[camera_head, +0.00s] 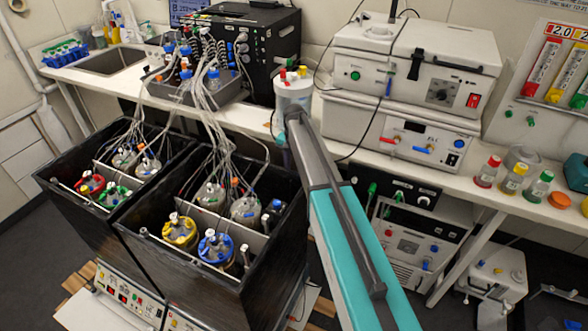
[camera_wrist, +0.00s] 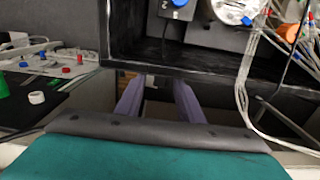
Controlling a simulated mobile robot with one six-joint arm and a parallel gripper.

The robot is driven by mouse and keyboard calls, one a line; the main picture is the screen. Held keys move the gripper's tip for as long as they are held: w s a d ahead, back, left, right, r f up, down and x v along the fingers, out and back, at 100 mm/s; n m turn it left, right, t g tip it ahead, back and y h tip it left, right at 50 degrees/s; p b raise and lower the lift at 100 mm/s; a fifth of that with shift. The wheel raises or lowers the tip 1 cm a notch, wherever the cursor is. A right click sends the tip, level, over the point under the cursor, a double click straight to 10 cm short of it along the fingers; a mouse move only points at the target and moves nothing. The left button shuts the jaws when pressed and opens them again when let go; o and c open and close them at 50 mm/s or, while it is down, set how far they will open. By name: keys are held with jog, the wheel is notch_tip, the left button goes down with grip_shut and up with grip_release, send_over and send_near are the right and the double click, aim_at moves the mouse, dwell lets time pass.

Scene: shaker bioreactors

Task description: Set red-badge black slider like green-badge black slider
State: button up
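I cannot make out a red-badge or green-badge black slider in either view. In the head view, a white front panel (camera_head: 122,292) below the left black tub carries small red, green and yellow parts, too small to tell apart. In the wrist view, a light panel (camera_wrist: 55,62) at the left bears red, blue and white knobs. My gripper (camera_wrist: 158,92) shows two purple fingers spread apart with nothing between them, in front of a dark tub's edge. In the head view my arm crosses the middle, and my gripper's fingers cannot be made out.
Two black tubs (camera_head: 190,268) hold bottles with red, green, yellow and blue caps, with many tubes above. A white bench (camera_head: 95,82) carries stacked white devices (camera_head: 410,60) and several small bottles. In the wrist view, tubes (camera_wrist: 245,90) hang at the right and a white cap (camera_wrist: 37,97) lies left.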

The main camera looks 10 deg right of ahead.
grip_shut()
dwell(0.3)
